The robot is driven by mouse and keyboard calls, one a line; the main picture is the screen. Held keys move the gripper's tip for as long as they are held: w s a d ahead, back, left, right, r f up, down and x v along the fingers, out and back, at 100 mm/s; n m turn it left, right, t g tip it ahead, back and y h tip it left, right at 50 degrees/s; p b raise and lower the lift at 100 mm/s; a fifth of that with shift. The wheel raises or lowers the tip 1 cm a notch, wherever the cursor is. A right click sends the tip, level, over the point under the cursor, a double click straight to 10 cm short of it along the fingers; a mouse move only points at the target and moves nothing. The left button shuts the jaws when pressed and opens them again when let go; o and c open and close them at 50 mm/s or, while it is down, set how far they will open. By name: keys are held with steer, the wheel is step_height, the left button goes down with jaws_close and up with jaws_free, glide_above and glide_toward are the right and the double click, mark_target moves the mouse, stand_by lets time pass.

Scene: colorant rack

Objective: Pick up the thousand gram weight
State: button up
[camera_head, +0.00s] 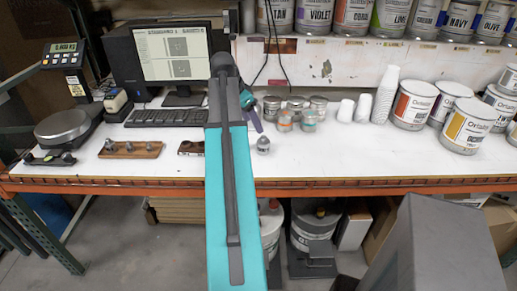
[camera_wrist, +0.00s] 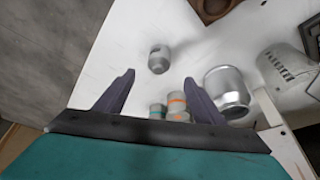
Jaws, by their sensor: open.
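A small grey metal weight with a knob on top (camera_head: 263,145) stands upright on the white bench, just right of my arm in the head view. It appears to be the thousand gram weight, but no marking is readable. In the wrist view the weight (camera_wrist: 159,59) lies just beyond the fingertips, roughly centred between them and untouched. My gripper (camera_wrist: 159,77) is open and empty, with its two dark purple fingers spread apart. In the head view only part of my gripper (camera_head: 251,112) shows; my arm hides the rest.
Small jars with orange (camera_head: 285,121) and teal (camera_head: 309,121) bands and several metal cans (camera_head: 272,106) stand behind the weight. Wooden weight holders (camera_head: 130,150) and a scale (camera_head: 62,127) are to the left. Paint cans (camera_head: 413,104) stand right. Bench in front-right is clear.

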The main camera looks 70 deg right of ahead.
mark_target(262, 141)
steer(key=shift+r, duration=0.1)
stand_by(0.3)
steer(key=shift+p+x, duration=1.1)
steer(key=shift+x, duration=3.3)
steer(key=shift+p+x, duration=0.95)
steer(key=shift+x, duration=0.4)
steer(key=shift+p+x, duration=0.35)
steer(key=shift+x, duration=0.85)
steer(key=shift+a, duration=0.2)
jaws_close()
